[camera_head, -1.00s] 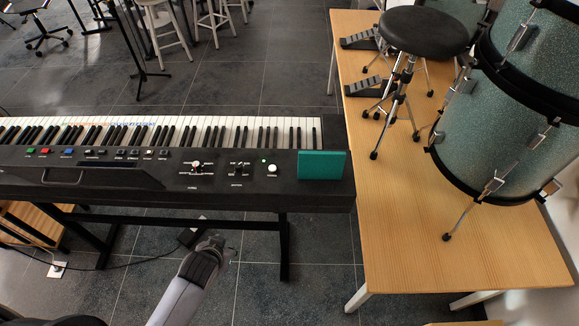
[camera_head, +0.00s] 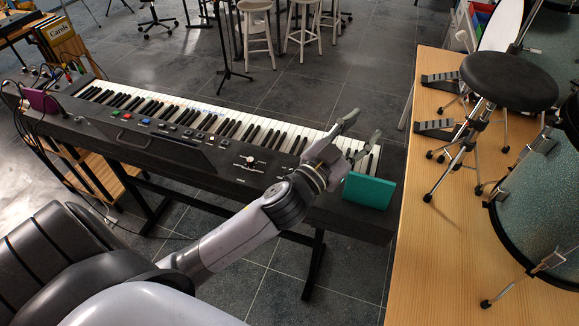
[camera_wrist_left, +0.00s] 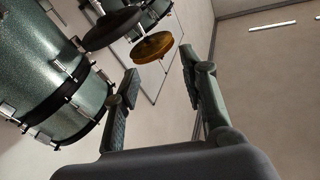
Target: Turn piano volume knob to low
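The black piano keyboard (camera_head: 130,135) runs diagonally across the left and middle of the head view. A control cluster with a white knob (camera_head: 250,159) shows on its panel, left of my wrist. My forearm and wrist cover the panel to the right of it, where other controls and a round white knob showed earlier. Which knob is volume, and its setting, cannot be read. My left gripper (camera_head: 362,126) is over the right end of the keys, fingers apart and empty. The left wrist view shows its fingers (camera_wrist_left: 160,64) apart too. My right gripper is not in view.
A teal box (camera_head: 369,191) stands on the panel's right end, close beside my left wrist. A magenta item (camera_head: 40,101) is at the piano's far left.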

